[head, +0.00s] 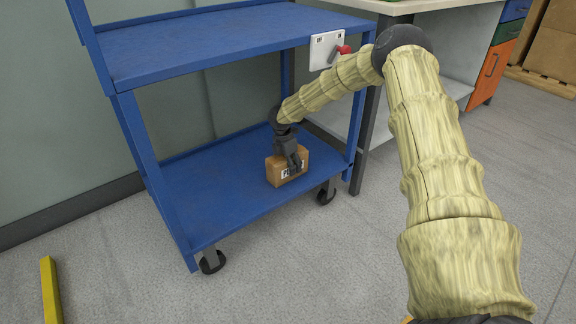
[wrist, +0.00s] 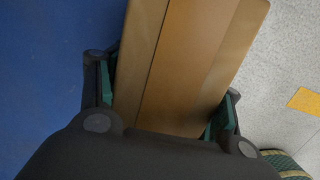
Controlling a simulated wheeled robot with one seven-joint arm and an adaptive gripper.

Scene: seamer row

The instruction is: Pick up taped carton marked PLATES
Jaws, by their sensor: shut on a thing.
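The taped carton (head: 271,172) is a small brown box with a white label on its front, partly covered by my gripper. It stands on the lower shelf of a blue cart (head: 190,190), near the right end. My gripper (head: 292,168) points down over the carton and is shut on it. In the wrist view the carton (wrist: 185,60) fills the middle, with a tape strip along its top. The gripper's green-padded fingers (wrist: 165,115) are on either side of it. Whether the carton touches the shelf is hard to tell.
The cart's upper shelf (head: 190,45) is above the carton, and its posts stand at the corners. A white panel with a red knob (head: 343,50) hangs at the right. A workbench (head: 400,5) stands behind. A yellow bar (head: 50,290) is on the floor at left.

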